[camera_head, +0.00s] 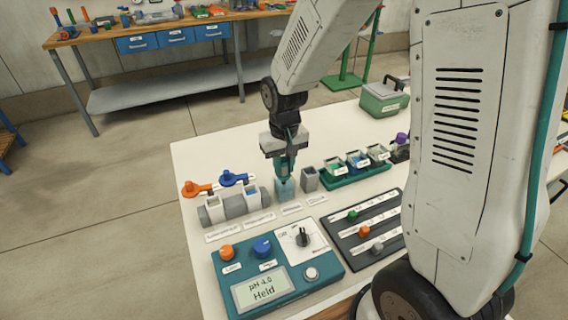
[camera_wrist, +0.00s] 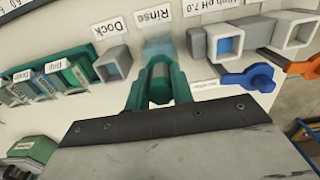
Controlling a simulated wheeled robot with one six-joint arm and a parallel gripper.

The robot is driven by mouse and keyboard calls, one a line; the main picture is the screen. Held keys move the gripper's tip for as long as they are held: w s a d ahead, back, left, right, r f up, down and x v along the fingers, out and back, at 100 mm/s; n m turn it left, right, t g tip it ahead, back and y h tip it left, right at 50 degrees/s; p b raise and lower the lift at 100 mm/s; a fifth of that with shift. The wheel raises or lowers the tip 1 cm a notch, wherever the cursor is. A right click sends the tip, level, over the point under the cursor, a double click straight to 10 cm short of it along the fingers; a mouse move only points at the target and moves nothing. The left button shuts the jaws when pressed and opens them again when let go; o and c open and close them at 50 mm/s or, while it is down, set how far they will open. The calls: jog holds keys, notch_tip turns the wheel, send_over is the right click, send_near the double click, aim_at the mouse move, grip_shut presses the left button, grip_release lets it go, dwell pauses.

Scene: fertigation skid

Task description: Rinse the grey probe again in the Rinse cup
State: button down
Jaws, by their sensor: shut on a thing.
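My gripper (camera_head: 285,166) is shut on the grey probe and points down at the Rinse cup. In the wrist view the green fingers (camera_wrist: 158,88) clasp the grey probe (camera_wrist: 158,72) between them. The Rinse cup (camera_head: 284,189) is pale blue and see-through; it also shows in the wrist view (camera_wrist: 156,48), straight beyond the probe, beside the Rinse label. The probe's lower end is at the cup, but I cannot tell how deep it sits. The grey Dock holder (camera_head: 309,180) stands just right of the cup and looks empty in the wrist view (camera_wrist: 113,65).
Left of the cup stand two buffer cups (camera_head: 249,197) with blue and orange lever parts (camera_head: 232,179). A green tray (camera_head: 355,175) of small labelled cups is at right. The teal meter (camera_head: 277,272) in front reads "pH 4.0 Held". A dark knob panel (camera_head: 364,228) lies beside it.

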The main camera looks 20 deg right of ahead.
jog(key=shift+r, duration=4.3)
